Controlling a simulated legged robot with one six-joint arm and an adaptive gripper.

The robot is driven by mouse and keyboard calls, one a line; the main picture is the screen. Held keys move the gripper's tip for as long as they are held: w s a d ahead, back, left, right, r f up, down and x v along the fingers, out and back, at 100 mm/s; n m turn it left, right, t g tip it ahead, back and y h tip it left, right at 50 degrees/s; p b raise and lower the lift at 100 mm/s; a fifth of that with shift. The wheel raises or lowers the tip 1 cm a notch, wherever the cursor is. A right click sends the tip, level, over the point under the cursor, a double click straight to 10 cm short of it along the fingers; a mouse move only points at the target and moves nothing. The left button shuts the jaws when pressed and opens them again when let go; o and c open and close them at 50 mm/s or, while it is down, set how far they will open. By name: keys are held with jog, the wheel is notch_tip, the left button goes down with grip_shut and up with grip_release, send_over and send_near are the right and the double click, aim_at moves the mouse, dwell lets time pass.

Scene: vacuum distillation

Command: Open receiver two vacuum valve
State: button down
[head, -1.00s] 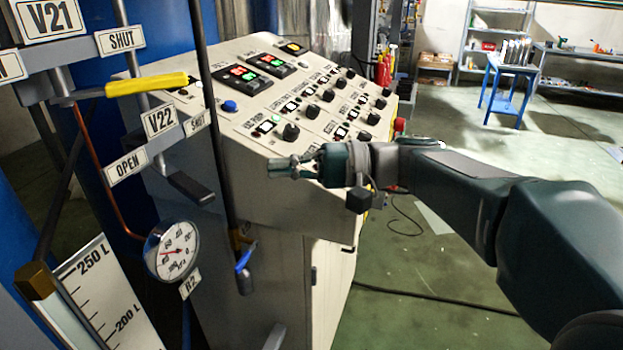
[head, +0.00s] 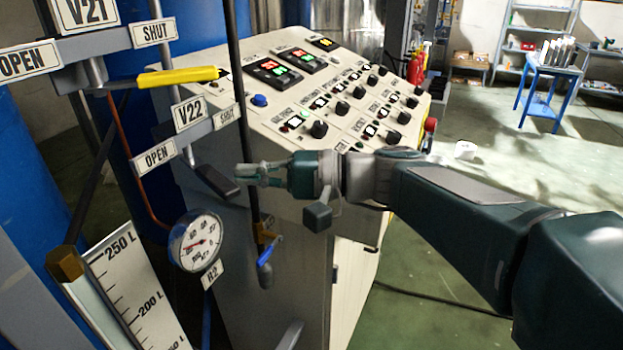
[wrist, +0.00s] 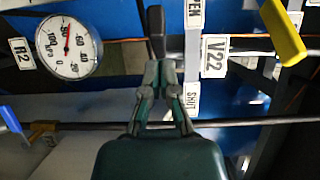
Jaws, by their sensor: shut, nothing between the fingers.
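The V22 valve has a black lever handle (head: 215,181) below its V22 label (head: 187,112). In the head view the handle slants down to the right, on the side of its SHUT sign (head: 225,117) and away from its OPEN sign (head: 155,156). My gripper (head: 240,174) is shut and empty, its tips close to the handle's free end. In the wrist view the black handle (wrist: 155,22) stands just beyond my fingertips (wrist: 159,66). Whether they touch it, I cannot tell. The V22 label (wrist: 213,56) is to the right.
The R2 gauge (head: 195,241) is below the handle. A dark vertical rod (head: 241,100) runs close by my fingers, with a small blue-handled valve (head: 266,252) lower down. The V21 yellow handle (head: 177,77) is above. The control panel (head: 290,155) stands behind.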

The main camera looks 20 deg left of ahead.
aim_at(236, 187)
jog(key=shift+s+m+t+y, duration=0.3)
jog(key=shift+s+m+t, duration=0.1)
jog(key=shift+s+t, duration=0.2)
jog(key=shift+s+a+t, duration=0.15)
jog(key=shift+s+a, duration=0.05)
jog(key=shift+s, duration=0.45)
jog(key=shift+s+a+t, duration=0.15)
jog(key=shift+s+a, duration=0.05)
jog(key=shift+s, duration=0.4)
jog(key=shift+w, duration=0.1)
jog(key=shift+w+d, duration=0.1)
jog(key=shift+w, duration=0.1)
jog(key=w+d, duration=0.2)
jog(key=w, duration=0.1)
jog(key=shift+d+f, duration=0.1)
jog(key=shift+d, duration=0.3)
jog(key=d, duration=0.9)
jog(key=s+d+f+m+t+h, duration=0.3)
jog(key=d+f+t+h, duration=0.45)
jog(key=d+f, duration=0.6)
jog(key=d+f+t+h, duration=0.1)
jog(key=d+f+h, duration=0.1)
jog(key=d+h, duration=0.3)
jog(key=s+d+f+t+h, duration=0.1)
jog(key=d+h, duration=0.3)
jog(key=d, duration=0.7)
jog(key=shift+s+d+f+m+t+h, duration=0.3)
jog(key=shift+f+t, duration=0.25)
jog(key=shift+f, duration=0.25)
